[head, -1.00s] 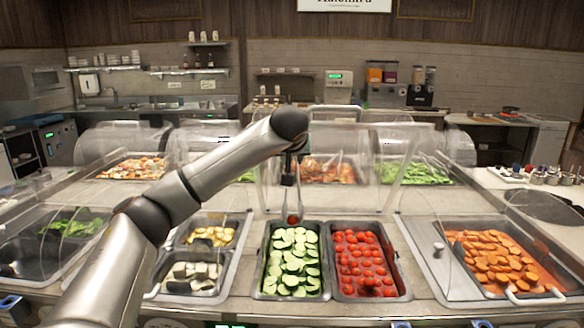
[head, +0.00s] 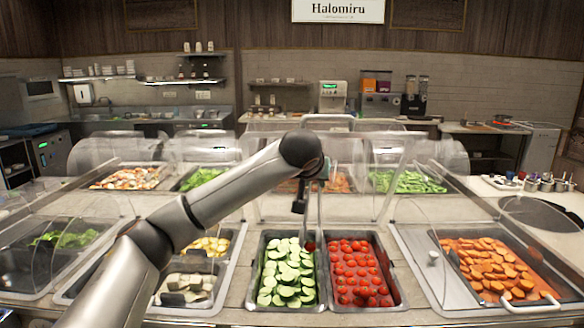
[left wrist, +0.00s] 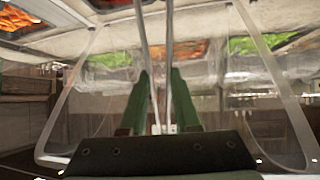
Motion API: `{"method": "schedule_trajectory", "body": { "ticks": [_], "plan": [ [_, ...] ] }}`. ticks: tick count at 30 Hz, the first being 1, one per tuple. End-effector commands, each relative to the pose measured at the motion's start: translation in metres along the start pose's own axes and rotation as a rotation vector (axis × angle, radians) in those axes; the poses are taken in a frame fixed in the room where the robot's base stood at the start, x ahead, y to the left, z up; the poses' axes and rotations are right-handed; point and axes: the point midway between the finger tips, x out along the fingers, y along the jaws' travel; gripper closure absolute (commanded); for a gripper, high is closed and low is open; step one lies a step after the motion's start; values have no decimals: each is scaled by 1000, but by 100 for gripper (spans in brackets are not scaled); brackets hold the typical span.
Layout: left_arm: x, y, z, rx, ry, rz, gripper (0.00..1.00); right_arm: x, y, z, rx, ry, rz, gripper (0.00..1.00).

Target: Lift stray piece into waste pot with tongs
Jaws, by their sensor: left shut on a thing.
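My left gripper (head: 301,197) is shut on a pair of slim metal tongs (head: 318,217), which hang down from it. A small red piece (head: 311,246), like a cherry tomato, shows at the tongs' lower tips; whether it is clamped is hard to tell. It appears over the back edge between the cucumber pan (head: 264,238) and the tomato pan (head: 397,290). In the left wrist view, the green-sided fingers (left wrist: 158,95) close around the tongs' arms (left wrist: 169,45); the tips are out of frame. I cannot make out which vessel is the waste pot. My right gripper is not in view.
Clear sneeze guards (head: 280,205) stand around the pans. A sweet-potato-like orange food pan (head: 435,290) lies right, and smaller pans of yellow slices (head: 208,244) and pale cubes (head: 185,283) lie left. Several small metal pots (head: 545,184) stand at far right.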

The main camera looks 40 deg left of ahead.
Motion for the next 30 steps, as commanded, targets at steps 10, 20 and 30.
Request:
{"method": "schedule_trajectory", "body": {
  "ticks": [10,20,30],
  "plan": [
    [-49,93,90,191,-11,271,100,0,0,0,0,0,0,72],
    [-102,129,160,311,-19,429,100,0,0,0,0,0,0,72],
    [-106,126,237,322,-21,427,100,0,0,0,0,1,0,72]
  ]
}}
